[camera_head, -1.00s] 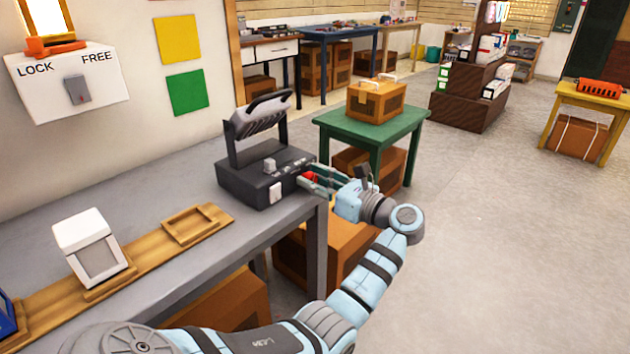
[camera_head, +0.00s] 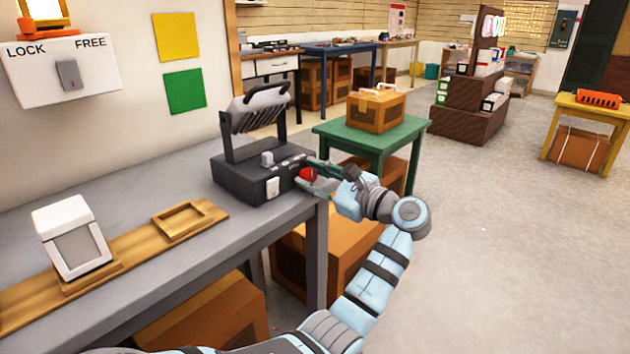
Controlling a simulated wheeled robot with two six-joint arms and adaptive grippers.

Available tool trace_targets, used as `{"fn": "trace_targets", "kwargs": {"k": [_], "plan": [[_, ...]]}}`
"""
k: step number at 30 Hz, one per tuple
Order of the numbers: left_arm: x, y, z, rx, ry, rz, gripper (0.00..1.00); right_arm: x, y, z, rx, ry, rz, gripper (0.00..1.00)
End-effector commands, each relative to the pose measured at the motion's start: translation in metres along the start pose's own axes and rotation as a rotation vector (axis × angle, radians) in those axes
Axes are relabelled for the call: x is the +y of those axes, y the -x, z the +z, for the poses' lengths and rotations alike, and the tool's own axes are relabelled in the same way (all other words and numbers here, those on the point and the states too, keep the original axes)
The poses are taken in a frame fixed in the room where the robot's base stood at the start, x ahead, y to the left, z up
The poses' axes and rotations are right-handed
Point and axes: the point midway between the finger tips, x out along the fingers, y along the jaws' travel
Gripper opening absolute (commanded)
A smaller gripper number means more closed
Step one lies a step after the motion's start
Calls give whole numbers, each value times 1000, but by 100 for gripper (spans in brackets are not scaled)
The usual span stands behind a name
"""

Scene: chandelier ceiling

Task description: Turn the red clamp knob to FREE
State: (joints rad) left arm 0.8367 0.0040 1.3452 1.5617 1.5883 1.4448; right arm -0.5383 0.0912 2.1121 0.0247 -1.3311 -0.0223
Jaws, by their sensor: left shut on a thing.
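The red clamp knob (camera_head: 307,174) is on the right end of a dark grey machine (camera_head: 235,180), which stands at the far right corner of the grey workbench. My left gripper (camera_head: 313,178) reaches in from the right and is shut on the knob, its fingers on either side of it. The knob's pointer and any mark beside it are too small to read. My right gripper is not in view.
A white LOCK/FREE switch box (camera_head: 62,70) hangs on the wall at the upper left. A white tilted display (camera_head: 75,237) stands on a wooden strip on the grey workbench (camera_head: 120,190). A green table (camera_head: 370,134) with a brown case stands behind my arm.

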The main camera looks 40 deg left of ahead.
Motion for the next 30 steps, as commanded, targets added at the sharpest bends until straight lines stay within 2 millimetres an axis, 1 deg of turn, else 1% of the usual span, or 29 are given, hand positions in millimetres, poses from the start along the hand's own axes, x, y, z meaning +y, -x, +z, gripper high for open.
{"fn": "trace_targets", "kwargs": {"k": [3,9,22,23,24,26,27,30], "plan": [[0,0,0,0,53,0,1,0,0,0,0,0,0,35],[0,0,0,0,106,-1,1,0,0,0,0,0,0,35],[0,0,1,0,117,-2,1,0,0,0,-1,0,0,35],[0,0,1,0,116,-2,32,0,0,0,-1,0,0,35],[0,0,0,0,116,-2,38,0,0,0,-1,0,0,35],[0,0,0,0,116,-2,48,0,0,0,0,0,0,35],[0,0,0,0,116,-2,49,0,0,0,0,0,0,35],[0,0,0,0,116,-2,49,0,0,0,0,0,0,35]]}}
